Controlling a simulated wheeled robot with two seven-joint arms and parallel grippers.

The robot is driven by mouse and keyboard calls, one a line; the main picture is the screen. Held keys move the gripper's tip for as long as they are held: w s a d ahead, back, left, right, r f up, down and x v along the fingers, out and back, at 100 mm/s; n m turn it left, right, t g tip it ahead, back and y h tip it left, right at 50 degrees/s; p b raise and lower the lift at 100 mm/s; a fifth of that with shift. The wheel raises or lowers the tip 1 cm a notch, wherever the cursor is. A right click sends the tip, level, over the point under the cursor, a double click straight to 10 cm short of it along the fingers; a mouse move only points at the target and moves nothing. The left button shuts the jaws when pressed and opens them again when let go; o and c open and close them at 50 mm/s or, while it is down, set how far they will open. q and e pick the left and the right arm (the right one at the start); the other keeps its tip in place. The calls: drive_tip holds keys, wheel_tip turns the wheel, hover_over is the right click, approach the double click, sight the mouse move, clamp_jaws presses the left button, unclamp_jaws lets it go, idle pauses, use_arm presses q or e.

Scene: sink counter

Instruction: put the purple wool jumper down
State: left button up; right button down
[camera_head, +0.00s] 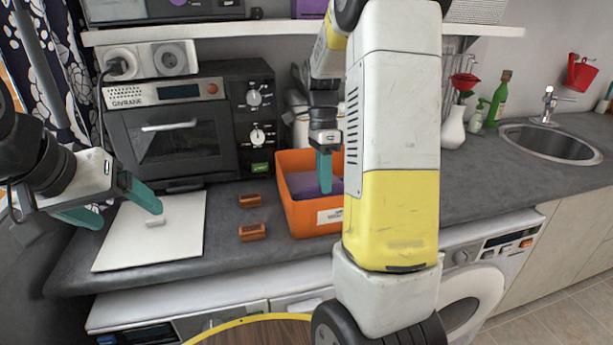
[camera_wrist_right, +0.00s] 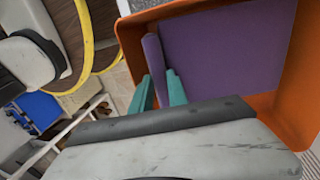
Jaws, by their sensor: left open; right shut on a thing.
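The purple wool jumper (camera_head: 306,185) shows as purple inside the orange bin (camera_head: 303,220), partly hidden by my right arm. My right gripper (camera_head: 324,188) points down into the bin. In the right wrist view, its teal fingers are shut on an upright purple strip (camera_wrist_right: 153,57) near the bin's wall. A broad flat purple surface (camera_wrist_right: 228,55) lies beside it inside the bin; I cannot tell whether the two are joined. My left gripper (camera_head: 125,211) is open and empty at the left, over the white board (camera_head: 150,245) and the counter.
Two small brown blocks (camera_head: 252,232) lie between the board and the bin. A black oven (camera_head: 172,135) stands behind them. A white vase (camera_head: 454,127), a green bottle (camera_head: 498,98) and the sink (camera_head: 550,145) are at right. A shelf (camera_head: 240,30) runs above.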

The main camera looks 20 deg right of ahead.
drive_tip(key=shift+f, duration=0.55)
drive_tip(key=c, duration=1.3)
unclamp_jaws()
drive_tip(key=v, duration=1.1)
drive_tip(key=s+a+r+n+t+y, duration=0.1)
drive_tip(key=s+a+n+t, duration=0.3)
drive_tip(key=s+n, duration=0.5)
drive_tip(key=s+a+r+n+t, duration=0.1)
drive_tip(key=s+a+n+t, duration=0.4)
drive_tip(key=s+a+n, duration=0.2)
drive_tip(key=s+n, duration=0.2)
drive_tip(key=n, duration=0.1)
drive_tip(key=shift+s+y, duration=0.3)
drive_tip(key=shift+y, duration=0.1)
